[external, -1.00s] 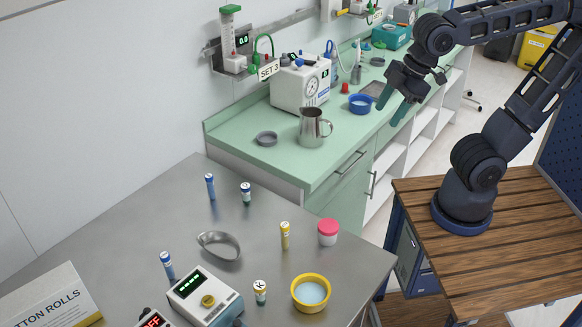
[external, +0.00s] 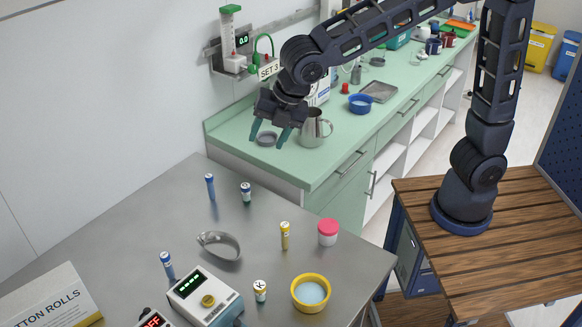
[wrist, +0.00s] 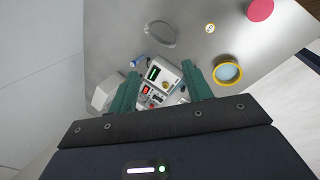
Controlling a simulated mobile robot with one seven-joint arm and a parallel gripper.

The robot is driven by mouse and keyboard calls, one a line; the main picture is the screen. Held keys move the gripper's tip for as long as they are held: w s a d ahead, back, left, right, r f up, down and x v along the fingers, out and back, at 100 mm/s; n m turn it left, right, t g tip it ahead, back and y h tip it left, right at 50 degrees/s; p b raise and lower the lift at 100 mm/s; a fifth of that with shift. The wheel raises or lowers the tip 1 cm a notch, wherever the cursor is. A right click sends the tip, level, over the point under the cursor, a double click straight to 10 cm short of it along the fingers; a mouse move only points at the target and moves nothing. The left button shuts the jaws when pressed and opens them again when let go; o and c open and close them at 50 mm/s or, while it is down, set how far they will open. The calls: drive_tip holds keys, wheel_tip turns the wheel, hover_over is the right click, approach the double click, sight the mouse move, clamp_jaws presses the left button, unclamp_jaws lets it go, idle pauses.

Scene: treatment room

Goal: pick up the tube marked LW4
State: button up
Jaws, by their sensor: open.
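Several tubes stand on the steel table, and I cannot read LW4 on any of them. A tall blue tube (external: 210,187) and a short blue-capped tube (external: 245,194) stand at the back. A yellow tube (external: 284,236) stands near the middle right. Another blue tube (external: 167,265) stands at the left, and a short tube marked X (external: 260,291) at the front. My gripper (external: 268,141) is open and empty, well above the tubes. In the wrist view my gripper's green fingers (wrist: 161,88) are apart, with nothing held between them.
A cotton rolls box (external: 50,298) is at front left. The green counter (external: 330,170) holds a steel jug (external: 314,128).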

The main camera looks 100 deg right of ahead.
drive_tip(key=w+a+f+n, duration=0.4)
drive_tip(key=w+f+n, duration=0.45)
drive_tip(key=w, duration=0.65)
drive_tip(key=n, duration=0.6)
approach(166, 265)
drive_tip(key=d+f, duration=0.1)
drive_tip(key=x, duration=1.1)
drive_tip(key=shift+w+d, duration=0.15)
drive_tip(key=shift+d, duration=0.05)
drive_tip(key=shift+c, duration=0.2)
drive_tip(key=c, duration=1)
